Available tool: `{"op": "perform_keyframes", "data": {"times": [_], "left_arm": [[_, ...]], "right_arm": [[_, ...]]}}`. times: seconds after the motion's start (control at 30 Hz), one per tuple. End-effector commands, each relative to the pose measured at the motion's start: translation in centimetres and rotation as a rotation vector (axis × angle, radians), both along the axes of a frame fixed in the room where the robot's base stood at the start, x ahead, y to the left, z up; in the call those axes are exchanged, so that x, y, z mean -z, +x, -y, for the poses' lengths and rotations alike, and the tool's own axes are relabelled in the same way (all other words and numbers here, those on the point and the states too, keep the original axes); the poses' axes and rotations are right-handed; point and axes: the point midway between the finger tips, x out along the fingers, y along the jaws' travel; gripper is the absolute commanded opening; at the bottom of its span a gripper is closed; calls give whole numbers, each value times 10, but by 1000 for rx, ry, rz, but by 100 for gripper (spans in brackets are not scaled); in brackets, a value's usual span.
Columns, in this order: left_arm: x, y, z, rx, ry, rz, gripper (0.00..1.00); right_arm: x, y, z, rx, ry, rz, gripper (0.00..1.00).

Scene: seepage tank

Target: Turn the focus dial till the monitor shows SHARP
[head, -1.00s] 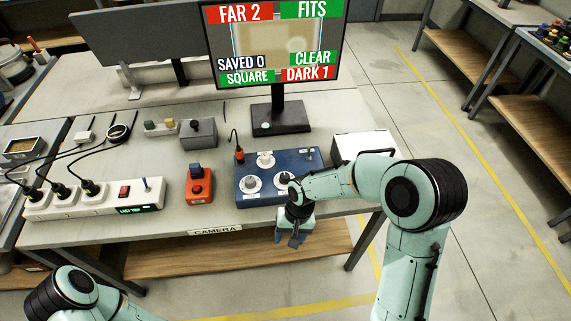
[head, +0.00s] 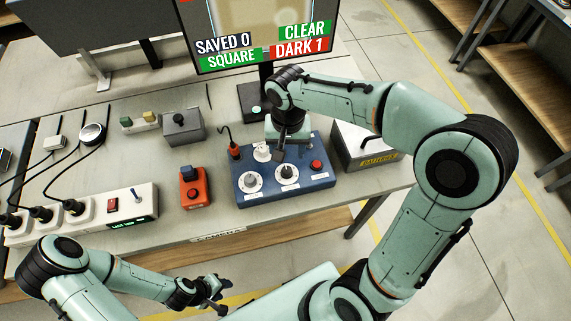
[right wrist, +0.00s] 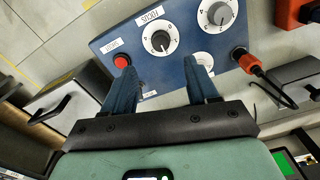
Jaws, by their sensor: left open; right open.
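The blue control box (head: 310,182) stands on the table with white dials. The front left dial (head: 253,182) and front right dial (head: 287,172) show plainly; a back dial (head: 262,152) is partly hidden by my right gripper. My right gripper (head: 281,154) is open and empty over the back of the box. In the right wrist view its fingers (right wrist: 160,72) point toward a dial (right wrist: 160,42), with nothing between them. The monitor (head: 265,30) shows SAVED 0, CLEAR, SQUARE and DARK 1; its top is cut off. My left gripper (head: 218,306) is open below the table's front edge.
A red button (head: 316,165) and a red plug (head: 235,151) are on the blue box. An orange switch box (head: 194,190) and a power strip (head: 120,215) stand to the left. A grey box (head: 184,127) stands behind.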

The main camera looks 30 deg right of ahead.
Motion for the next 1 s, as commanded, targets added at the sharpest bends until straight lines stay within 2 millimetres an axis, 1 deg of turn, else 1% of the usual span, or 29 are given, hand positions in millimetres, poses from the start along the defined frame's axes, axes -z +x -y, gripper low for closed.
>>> {"op": "perform_keyframes", "data": {"times": [0.03, 0.2, 0.4, 0.5, 0.6, 0.9, 0.93, 0.97, 1.0], "left_arm": [[2, -3, 0, 0, 0, -3, 43], [6, -6, 0, 0, 0, -7, 43], [9, -8, 0, 0, 0, -9, 43], [9, -9, 0, 0, 0, -9, 43], [10, -9, 0, 0, 0, -10, 43], [10, -9, 0, 0, 0, -9, 43], [10, -9, 0, 0, 0, -9, 43], [10, -9, 0, 0, 0, -9, 43], [10, -9, 0, 0, 0, -9, 43]], "right_arm": [[14, -2, 0, 0, -2, -9, 58], [51, -1, 0, -1, 0, -7, 58], [85, -1, 0, 0, 0, -6, 58], [94, 0, 0, -1, 0, -4, 58], [100, 0, 0, -1, 0, -1, 58], [101, 0, 0, -1, 0, 0, 58], [101, 0, 0, -1, 0, 0, 52], [101, 0, 0, -1, 0, 0, 42], [101, 0, 0, -1, 0, 0, 29]]}}
